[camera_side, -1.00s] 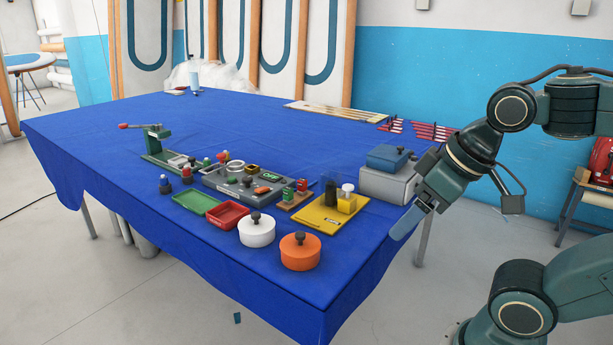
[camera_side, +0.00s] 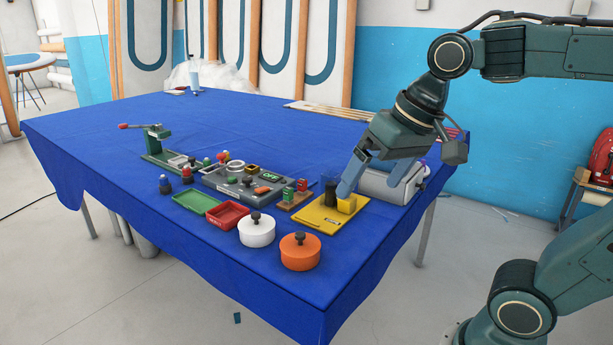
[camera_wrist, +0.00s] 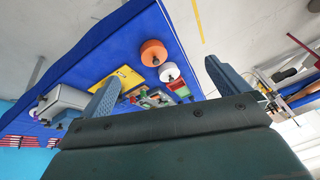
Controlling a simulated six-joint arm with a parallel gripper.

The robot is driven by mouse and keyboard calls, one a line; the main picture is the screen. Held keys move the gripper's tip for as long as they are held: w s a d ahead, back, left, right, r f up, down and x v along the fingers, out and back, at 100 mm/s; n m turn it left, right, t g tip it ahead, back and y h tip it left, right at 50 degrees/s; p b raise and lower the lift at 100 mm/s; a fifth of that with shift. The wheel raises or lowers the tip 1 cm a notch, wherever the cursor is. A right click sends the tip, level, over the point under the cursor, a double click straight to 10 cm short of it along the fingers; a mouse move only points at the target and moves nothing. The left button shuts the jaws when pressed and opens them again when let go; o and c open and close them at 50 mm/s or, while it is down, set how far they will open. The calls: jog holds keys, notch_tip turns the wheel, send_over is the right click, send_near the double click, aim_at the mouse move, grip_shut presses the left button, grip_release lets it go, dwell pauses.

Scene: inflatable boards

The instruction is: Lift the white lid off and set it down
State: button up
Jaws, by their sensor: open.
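A round white pot (camera_side: 257,231) with a white lid and dark knob (camera_side: 255,217) stands near the table's front edge in the side view, left of an orange pot with an orange lid. The white lid rests on its pot; it also shows in the wrist view (camera_wrist: 168,71) beyond my fingers. My gripper (camera_side: 365,178) is open and empty, with its blue fingers apart. In the side view it appears over the yellow board and grey box, to the right of and higher than the white pot. In the wrist view the gripper (camera_wrist: 165,85) shows a wide gap.
The orange pot (camera_side: 300,252) stands close beside the white one. A red tray (camera_side: 228,215) and green tray (camera_side: 195,202) lie to the left. The yellow board (camera_side: 318,217) and grey box (camera_side: 377,187) are at the right. The far table is mostly clear.

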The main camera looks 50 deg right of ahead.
jog(key=w+r+m+g, duration=0.1)
jog(key=w+r+m, duration=0.3)
jog(key=w, duration=0.6)
jog(key=m+g, duration=0.3)
jog(key=m, duration=1)
send_over(256, 214)
jog(key=d, duration=0.2)
notch_tip(256, 214, down, 12)
jog(key=shift+s+a+f+g+y, duration=0.1)
jog(key=shift+f+g+y, duration=0.05)
jog(key=shift+g+y, duration=0.2)
jog(key=shift+a+f, duration=0.1)
jog(key=shift+f, duration=0.05)
jog(key=shift+a+f, duration=0.25)
jog(key=shift+f, duration=1.8)
jog(key=shift+a+f, duration=0.2)
jog(key=shift+f, duration=1.85)
